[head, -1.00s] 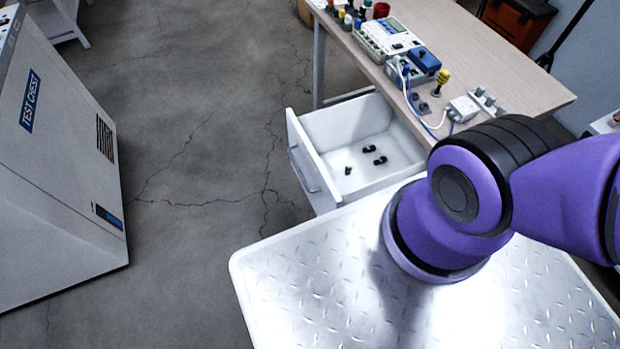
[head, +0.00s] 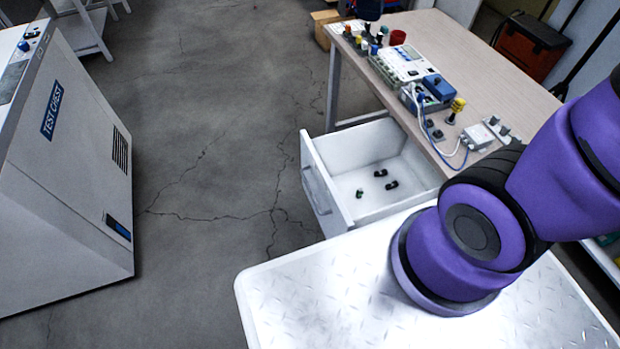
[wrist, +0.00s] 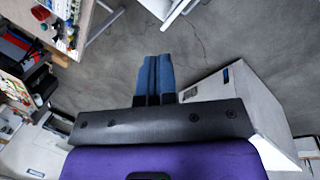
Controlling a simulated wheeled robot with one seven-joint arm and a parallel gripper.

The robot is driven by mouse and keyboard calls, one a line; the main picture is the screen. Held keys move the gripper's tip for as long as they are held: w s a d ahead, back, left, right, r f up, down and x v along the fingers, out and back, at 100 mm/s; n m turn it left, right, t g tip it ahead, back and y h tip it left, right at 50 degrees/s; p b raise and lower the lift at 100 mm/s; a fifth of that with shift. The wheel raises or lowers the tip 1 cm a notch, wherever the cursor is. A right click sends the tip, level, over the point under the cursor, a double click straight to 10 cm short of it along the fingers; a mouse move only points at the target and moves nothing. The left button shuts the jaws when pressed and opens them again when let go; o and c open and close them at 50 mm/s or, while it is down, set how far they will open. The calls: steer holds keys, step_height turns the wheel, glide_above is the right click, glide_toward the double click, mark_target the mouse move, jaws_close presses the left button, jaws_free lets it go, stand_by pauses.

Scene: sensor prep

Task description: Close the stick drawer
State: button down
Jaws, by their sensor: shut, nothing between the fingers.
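The white stick drawer (head: 316,181) stands pulled open under the left end of the workbench in the head view. Several small dark sticks (head: 380,173) lie on its floor, and a grey handle is on its front. My gripper (wrist: 155,62) shows in the wrist view, with its two blue fingers side by side and closed, nothing between them. It hangs over grey floor, apart from the drawer. In the head view only my purple arm shows, to the right of the drawer, and my gripper is out of that view.
The wooden workbench (head: 455,62) carries a meter device (head: 403,62), a blue box (head: 438,87) and cables. A large grey test chest (head: 70,170) stands at the left. Open cracked floor lies between the chest and the drawer. An orange-and-black case (head: 530,45) sits behind the bench.

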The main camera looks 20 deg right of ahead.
steer(key=w+a+f+n+g+h, duration=0.1)
steer(key=w+a+f+n, duration=0.3)
steer(key=f, duration=0.3)
steer(key=w+a+f+n+h, duration=0.25)
steer(key=w+f+n, duration=0.2)
steer(key=f, duration=0.25)
steer(key=w+a+f+n+g+h, duration=0.1)
steer(key=w+a+f+n, duration=0.3)
steer(key=f, duration=0.3)
steer(key=n+h, duration=0.3)
steer(key=n, duration=1.1)
glide_toward(318, 181)
steer(key=shift+t+y, duration=0.25)
steer(key=shift+t, duration=0.05)
steer(key=f, duration=0.2)
steer(key=d+f, duration=0.1)
steer(key=f, duration=0.1)
steer(key=shift+s, duration=0.4)
steer(key=shift+d, duration=2.05)
